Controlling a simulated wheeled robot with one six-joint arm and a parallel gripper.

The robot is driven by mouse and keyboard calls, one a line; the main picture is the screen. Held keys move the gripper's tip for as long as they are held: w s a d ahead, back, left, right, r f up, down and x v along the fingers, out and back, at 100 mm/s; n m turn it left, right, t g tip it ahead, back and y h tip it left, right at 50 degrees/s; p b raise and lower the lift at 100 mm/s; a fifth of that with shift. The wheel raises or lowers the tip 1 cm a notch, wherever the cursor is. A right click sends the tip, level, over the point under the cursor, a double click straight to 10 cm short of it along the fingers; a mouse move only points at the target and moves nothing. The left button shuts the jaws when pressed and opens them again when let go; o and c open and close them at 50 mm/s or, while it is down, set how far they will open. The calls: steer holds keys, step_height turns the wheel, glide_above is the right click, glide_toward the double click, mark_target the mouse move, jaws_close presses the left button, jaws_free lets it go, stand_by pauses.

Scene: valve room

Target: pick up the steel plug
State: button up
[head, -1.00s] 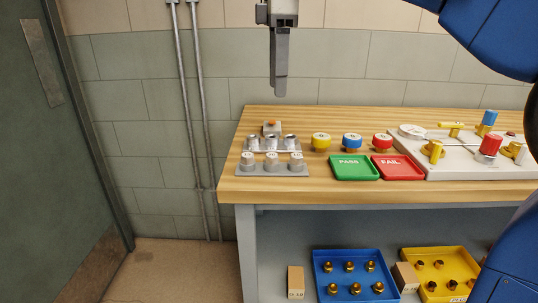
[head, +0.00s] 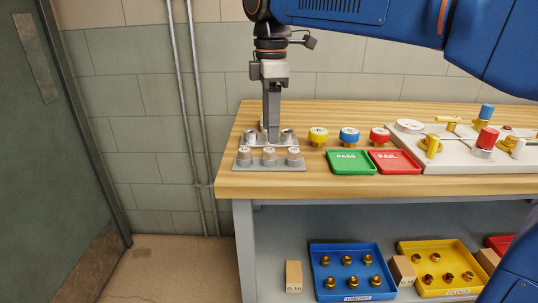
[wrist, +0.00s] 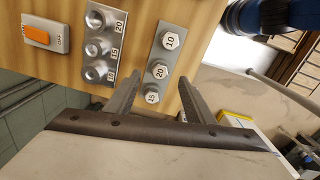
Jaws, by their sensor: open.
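Steel hex-headed pieces, plug-like in shape, stand in a row on the front steel plate (head: 270,167), marked 10 (wrist: 170,41), 20 (wrist: 159,71) and 15 (wrist: 151,96) in the wrist view. The frames do not single out one as the plug. My gripper (head: 272,138) points straight down at the left end of the bench, in front of the rear steel rack. In the wrist view my gripper (wrist: 160,85) is open, its fingers either side of the lower part of the row. Nothing is held. Whether the fingers touch any piece cannot be told.
A second steel rack (wrist: 101,45) with round steel seats marked 20, 15 and 10 lies behind. An orange switch (wrist: 37,34) is beyond it. To the right are yellow (head: 318,134), blue (head: 349,134) and red (head: 380,134) knobs, and green PASS (head: 352,169) and red FAIL (head: 396,169) trays.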

mark_target(269, 149)
steer(key=shift+a+f, duration=0.2)
steer(key=shift+f, duration=2.4)
steer(key=shift+c, duration=0.4)
